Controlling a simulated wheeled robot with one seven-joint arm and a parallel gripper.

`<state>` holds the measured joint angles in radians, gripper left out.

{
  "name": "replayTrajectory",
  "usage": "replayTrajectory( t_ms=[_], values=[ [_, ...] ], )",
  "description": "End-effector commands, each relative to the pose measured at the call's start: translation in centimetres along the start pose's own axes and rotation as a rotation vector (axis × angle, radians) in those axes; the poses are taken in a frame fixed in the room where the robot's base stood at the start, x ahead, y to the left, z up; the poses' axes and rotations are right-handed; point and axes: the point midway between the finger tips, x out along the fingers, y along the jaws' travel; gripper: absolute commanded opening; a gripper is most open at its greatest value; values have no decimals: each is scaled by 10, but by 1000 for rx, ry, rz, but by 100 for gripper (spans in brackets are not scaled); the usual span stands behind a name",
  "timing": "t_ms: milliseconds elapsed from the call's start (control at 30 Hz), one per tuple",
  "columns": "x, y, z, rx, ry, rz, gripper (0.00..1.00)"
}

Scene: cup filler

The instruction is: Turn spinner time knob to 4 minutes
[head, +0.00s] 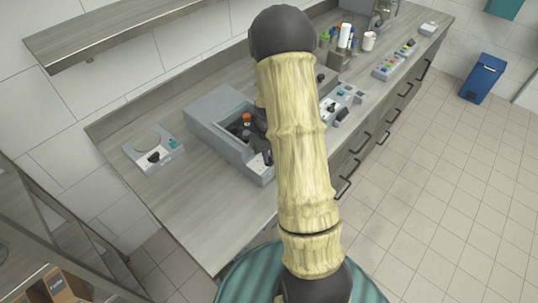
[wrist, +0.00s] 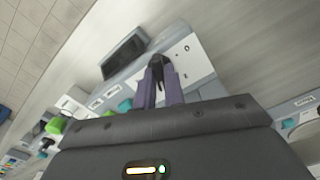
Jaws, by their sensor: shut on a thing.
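My gripper (wrist: 160,78) shows in the wrist view with its two purple fingers shut on a small black knob (wrist: 157,62). The knob stands on a light panel (wrist: 184,68) with small dark marks. How far the knob is turned cannot be read, as the fingers cover part of it and the marks are too small. In the head view my arm hides most of the gripper. A grey open-topped machine (head: 212,109) stands on the counter there, with its light front panel (head: 257,166) beside the arm; I take it for the spinner.
A dark rectangular recess (wrist: 123,57) lies left of the knob in the wrist view. A small device with a round cutout (head: 150,148) stands left on the counter (head: 190,215). Several button boxes and bottles stand farther back. A shelf (head: 120,30) hangs above.

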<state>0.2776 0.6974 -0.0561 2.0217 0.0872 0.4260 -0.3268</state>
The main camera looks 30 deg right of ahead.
Motion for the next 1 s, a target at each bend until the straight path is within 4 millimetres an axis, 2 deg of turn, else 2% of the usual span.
replayTrajectory(
  t_ms=[300, 700, 733, 800, 1000],
  values=[
    [-2, 0, -3, 96, 9, 2, 0],
    [-2, 1, -3, 103, 10, 2, 0],
    [-2, 1, -3, 103, 10, 2, 17],
    [-2, 0, -3, 102, 8, 2, 30],
    [-1, 0, -1, 102, 4, 1, 33]
  ],
)
